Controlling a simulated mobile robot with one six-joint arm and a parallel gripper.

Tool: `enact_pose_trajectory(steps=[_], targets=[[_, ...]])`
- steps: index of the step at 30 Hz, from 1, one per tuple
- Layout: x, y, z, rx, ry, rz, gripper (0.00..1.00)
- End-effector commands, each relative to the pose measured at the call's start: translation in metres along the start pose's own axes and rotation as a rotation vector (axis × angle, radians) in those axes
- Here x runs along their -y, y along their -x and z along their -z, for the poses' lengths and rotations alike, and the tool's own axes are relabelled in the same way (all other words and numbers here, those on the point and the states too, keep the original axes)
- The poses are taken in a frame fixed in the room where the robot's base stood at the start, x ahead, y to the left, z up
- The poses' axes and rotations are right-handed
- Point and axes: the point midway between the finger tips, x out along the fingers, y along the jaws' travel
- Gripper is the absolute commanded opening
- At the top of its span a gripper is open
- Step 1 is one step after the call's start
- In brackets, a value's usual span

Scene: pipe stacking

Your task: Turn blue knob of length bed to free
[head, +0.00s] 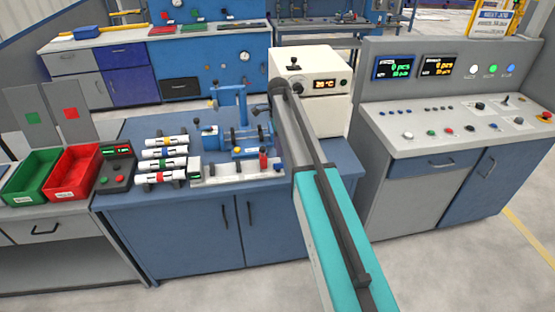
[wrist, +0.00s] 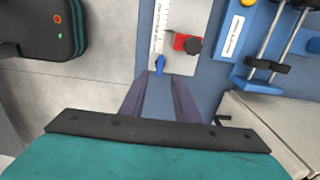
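The length bed (wrist: 172,30) is a pale plate with a ruler scale, at the top middle of the wrist view. It also shows at the front of the blue bench in the head view (head: 235,172). The blue knob (wrist: 160,66) sits at the bed's near end. A red block with a black knob (wrist: 187,43) sits on the bed beside it. My gripper (wrist: 162,75) points at the bed's near end, its two fingers apart with an empty gap. The blue knob is just past the fingertips, near the gap; contact cannot be told. My arm hides the gripper in the head view.
Several white pipes (head: 165,152) lie on a rack left of the bed. A blue fixture with rods (head: 240,135) stands behind it. A white heater box (head: 312,85) stands at the back right. A control console (head: 440,115) is on the right.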

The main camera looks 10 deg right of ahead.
Motion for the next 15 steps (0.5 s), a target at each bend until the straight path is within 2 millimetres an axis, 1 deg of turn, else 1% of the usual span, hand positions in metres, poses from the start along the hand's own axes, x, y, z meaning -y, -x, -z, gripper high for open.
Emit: enact_pose_trajectory(steps=[6,15], targets=[[-0.001,-0.024,0.000,0.000,0.000,-0.002,0.29],[0.000,-0.056,0.000,0.000,0.000,-0.002,0.29]])
